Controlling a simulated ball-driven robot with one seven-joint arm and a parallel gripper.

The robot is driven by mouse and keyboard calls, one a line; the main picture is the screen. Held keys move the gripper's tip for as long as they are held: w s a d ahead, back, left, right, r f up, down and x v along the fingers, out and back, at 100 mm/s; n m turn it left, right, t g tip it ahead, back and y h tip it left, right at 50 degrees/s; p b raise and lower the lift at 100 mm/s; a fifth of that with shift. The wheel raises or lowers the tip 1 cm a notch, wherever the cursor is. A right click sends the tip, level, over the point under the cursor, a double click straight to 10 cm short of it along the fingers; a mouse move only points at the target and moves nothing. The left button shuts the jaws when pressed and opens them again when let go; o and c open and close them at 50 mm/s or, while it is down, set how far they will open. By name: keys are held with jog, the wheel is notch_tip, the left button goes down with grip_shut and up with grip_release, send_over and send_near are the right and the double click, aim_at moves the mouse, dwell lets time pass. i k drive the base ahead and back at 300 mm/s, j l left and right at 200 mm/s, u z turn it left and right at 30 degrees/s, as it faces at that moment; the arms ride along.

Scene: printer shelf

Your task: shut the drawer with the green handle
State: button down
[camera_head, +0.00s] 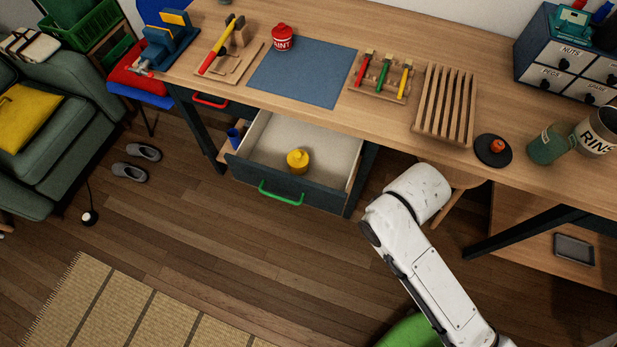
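The drawer (325,194) with the green handle (281,194) stands pulled out from under the wooden workbench. Its front is dark and its inside is pale. A yellow container with a knob-like top (297,161) stands inside it near the front. My white arm reaches up from the lower right and ends to the right of the drawer, apart from it. My gripper's fingers are hidden, so I cannot tell whether they are open or shut.
A red-handled drawer (210,100) is at the left under the bench (340,30). Dark bench legs stand at left and right. Slippers (130,171) and a woven rug (110,310) lie on the floor. The floor in front of the green handle is clear.

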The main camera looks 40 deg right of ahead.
aim_at(260, 161)
jog(key=i+j+u, duration=0.15)
jog(key=u, duration=0.25)
jog(key=i+j+u, duration=0.15)
jog(key=j+u, duration=0.15)
jog(key=u, duration=0.15)
